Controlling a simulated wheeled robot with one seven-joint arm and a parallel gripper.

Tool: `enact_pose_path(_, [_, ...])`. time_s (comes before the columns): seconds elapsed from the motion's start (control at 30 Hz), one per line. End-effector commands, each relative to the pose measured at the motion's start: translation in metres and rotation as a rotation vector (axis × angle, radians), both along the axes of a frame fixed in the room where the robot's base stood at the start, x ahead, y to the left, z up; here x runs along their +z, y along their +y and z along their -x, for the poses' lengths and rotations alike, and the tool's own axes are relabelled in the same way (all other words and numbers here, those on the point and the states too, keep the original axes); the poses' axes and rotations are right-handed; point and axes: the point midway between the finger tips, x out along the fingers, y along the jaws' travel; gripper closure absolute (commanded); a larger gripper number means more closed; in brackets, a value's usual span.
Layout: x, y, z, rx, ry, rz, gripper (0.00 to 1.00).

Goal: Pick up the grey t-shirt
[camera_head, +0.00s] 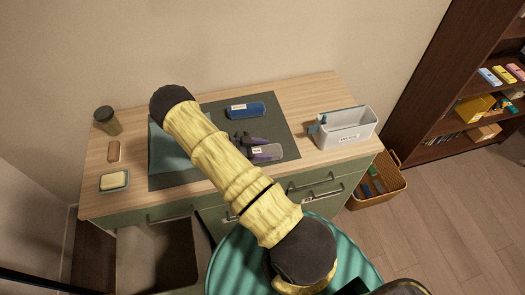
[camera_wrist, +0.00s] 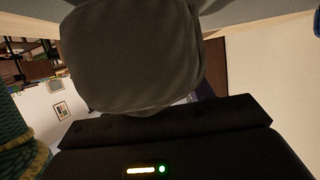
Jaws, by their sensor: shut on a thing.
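The grey t-shirt (camera_head: 268,153) looks like a small folded bundle with a white label, at the right of the dark mat (camera_head: 280,127) on the dresser top. Dark parts of my gripper (camera_head: 245,139) show at its left end, just past my yellow arm, which hides the rest. In the wrist view a grey rounded bundle (camera_wrist: 132,50), seemingly the t-shirt, fills the upper middle, close in front of my black gripper (camera_wrist: 160,122). My gripper is shut on it. The fingertips are hidden behind the bundle. I cannot tell whether it is clear of the mat.
A blue labelled bundle (camera_head: 246,110) lies farther back on the mat. A white bin (camera_head: 347,130) stands at the dresser's right. A jar (camera_head: 107,121), a brown item (camera_head: 114,151) and a soap dish (camera_head: 114,182) line the left. A wicker basket (camera_head: 378,190) and a bookshelf (camera_head: 440,85) are at right.

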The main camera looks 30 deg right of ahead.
Motion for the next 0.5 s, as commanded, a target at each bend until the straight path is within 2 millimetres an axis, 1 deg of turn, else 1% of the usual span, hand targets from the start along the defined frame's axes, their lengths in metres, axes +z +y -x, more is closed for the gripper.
enact_pose_path(0.17, [0.015, 0.000, 0.000, -0.001, -0.003, 0.001, 0.74])
enact_pose_path(0.27, [0.029, 0.000, -0.001, -0.002, -0.004, -0.001, 0.74])
enact_pose_path(0.5, [0.069, 0.000, 0.000, -0.002, -0.004, -0.001, 0.74])
